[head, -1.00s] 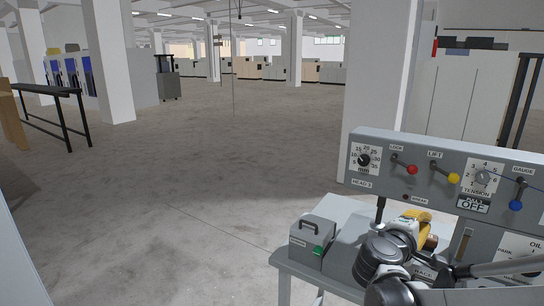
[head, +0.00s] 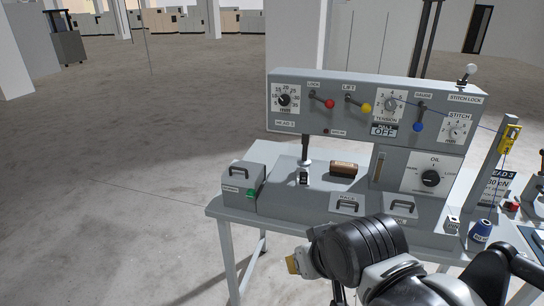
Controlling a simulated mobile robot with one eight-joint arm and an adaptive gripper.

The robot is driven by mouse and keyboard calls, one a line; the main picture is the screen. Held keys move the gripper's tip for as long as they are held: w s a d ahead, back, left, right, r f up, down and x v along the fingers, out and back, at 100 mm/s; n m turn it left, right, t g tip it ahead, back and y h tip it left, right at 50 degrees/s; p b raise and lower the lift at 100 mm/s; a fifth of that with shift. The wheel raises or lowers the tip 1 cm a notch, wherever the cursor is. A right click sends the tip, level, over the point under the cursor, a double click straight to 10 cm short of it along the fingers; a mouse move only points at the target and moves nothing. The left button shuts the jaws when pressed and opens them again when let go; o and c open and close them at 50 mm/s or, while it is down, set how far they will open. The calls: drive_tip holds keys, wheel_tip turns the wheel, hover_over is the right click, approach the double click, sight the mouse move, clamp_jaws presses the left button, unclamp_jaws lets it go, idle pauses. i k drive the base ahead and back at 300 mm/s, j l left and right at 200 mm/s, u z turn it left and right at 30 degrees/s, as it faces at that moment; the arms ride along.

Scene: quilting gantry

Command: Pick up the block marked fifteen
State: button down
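No block with a readable "fifteen" shows. A small pale block (head: 453,223) with dark marking on its face stands at the right of the machine bench; the marking is too small to read. My gripper (head: 293,264) shows only as a yellowish tip at the left end of my dark arm, in front of the bench's front edge and well left of the pale block. Its fingers are not clear, so I cannot tell whether it is open or shut. Nothing is visibly held.
The grey panel (head: 365,112) carries red, yellow and blue levers and dials. A brown cylinder (head: 343,170) and a handled grey box (head: 244,184) sit on the bench. A blue spool (head: 480,231) stands beside the pale block. Open floor lies left.

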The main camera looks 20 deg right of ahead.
sight(303, 173)
drive_tip(key=i+j+z, duration=0.6)
drive_tip(key=i+j, duration=0.3)
